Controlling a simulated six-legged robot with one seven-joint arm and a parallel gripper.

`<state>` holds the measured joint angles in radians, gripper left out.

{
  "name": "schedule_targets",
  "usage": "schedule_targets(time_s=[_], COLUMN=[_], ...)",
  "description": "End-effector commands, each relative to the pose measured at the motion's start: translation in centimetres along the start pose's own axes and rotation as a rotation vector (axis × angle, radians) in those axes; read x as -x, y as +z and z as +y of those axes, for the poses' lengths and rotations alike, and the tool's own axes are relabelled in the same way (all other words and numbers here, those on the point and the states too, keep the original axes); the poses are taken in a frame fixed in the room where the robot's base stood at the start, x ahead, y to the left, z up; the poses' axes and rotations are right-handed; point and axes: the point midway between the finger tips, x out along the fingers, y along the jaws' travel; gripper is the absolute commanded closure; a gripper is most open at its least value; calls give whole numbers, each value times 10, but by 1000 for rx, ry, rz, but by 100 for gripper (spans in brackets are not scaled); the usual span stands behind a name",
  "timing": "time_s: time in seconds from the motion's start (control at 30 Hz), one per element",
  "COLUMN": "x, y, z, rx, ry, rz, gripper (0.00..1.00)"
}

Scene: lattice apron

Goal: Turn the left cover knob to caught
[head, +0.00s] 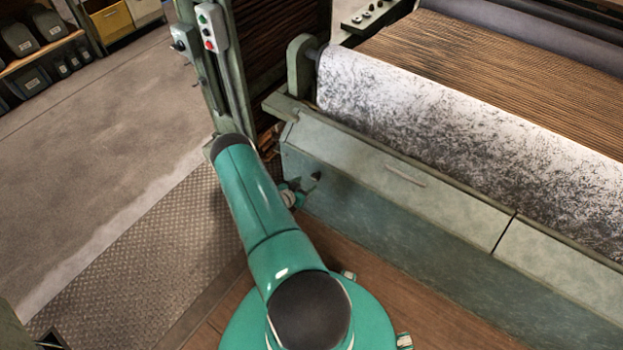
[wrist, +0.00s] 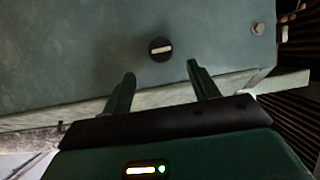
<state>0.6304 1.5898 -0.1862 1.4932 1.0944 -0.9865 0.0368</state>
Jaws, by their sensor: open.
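The left cover knob (wrist: 160,49) is a small dark round disc with a pale bar across it, on a grey-green panel (wrist: 80,50) in the wrist view. The bar lies nearly level in that picture, its right end slightly higher. My gripper (wrist: 160,76) is open and empty. Its two dark green fingers stand apart, below the knob and to either side of it, not around it. The gap in depth is hard to tell. In the head view the left cover (head: 400,180) is down along the machine's front, and my arm hides most of the wrist.
A bolt head (wrist: 257,29) sits right of the knob. A speckled white roller (head: 450,140) lies behind the cover. A green post with a button box (head: 211,27) stands at the left. Open floor (head: 90,130) lies further left.

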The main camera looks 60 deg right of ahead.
Motion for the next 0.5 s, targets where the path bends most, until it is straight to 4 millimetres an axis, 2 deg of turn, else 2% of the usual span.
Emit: schedule_targets(time_s=[0.23,0.4,0.5], x=[-46,-64,-68], y=[0,1,1], z=[-2,-4,-5], rx=[-1,0,1], ry=[-1,-3,-4], rz=[1,1,0], gripper=[40,40,40])
